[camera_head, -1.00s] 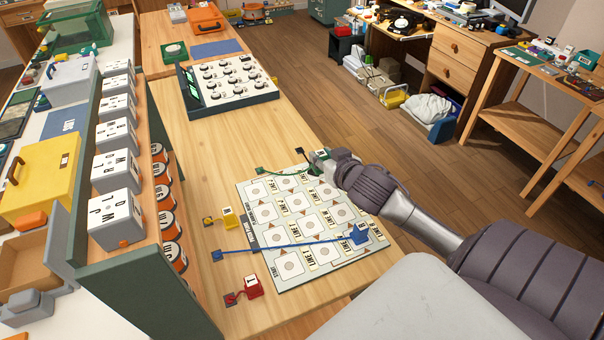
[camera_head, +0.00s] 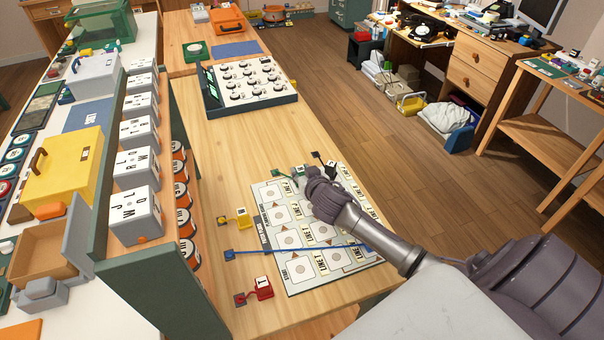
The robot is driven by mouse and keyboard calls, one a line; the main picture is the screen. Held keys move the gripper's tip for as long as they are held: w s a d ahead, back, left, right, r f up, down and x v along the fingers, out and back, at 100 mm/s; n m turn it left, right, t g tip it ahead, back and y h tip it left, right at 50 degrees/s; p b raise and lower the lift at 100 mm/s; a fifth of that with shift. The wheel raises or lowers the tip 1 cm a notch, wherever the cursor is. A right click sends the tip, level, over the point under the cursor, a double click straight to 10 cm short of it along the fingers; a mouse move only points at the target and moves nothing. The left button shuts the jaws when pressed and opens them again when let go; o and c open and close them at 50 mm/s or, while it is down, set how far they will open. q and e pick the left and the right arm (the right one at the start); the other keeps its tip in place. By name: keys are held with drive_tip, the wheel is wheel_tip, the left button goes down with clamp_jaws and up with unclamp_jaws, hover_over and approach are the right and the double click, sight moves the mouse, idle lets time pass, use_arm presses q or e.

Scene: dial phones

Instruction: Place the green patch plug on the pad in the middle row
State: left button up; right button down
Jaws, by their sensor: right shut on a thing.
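The board of pads (camera_head: 291,284) lies on the wooden bench, with rows of light squares and small labels. My right gripper (camera_head: 308,180) is over the far part of the board, shut on the green patch plug (camera_head: 300,171). Only the plug's lettered top and a little green show; the fingers hide the rest. Its green cord runs left to a small anchor (camera_head: 274,172). I cannot tell whether the plug touches the board. My left gripper is not in view.
A black plug (camera_head: 331,170) stands at the board's far right. A blue cord (camera_head: 290,250) crosses the near rows; its plug end is hidden behind my arm. Yellow (camera_head: 242,219) and red (camera_head: 264,289) plugs sit left of the board. A dial console (camera_head: 245,86) stands behind.

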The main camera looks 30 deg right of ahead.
drive_tip(key=shift+f, duration=0.4)
drive_tip(key=shift+f, duration=0.15)
drive_tip(key=c, duration=0.9)
unclamp_jaws()
drive_tip(key=shift+o, duration=0.2)
drive_tip(key=shift+s+r, duration=0.1)
drive_tip(key=shift+r, duration=0.1)
drive_tip(key=v, duration=1.1)
drive_tip(key=shift+s, duration=0.4)
drive_tip(key=shift+a, duration=0.1)
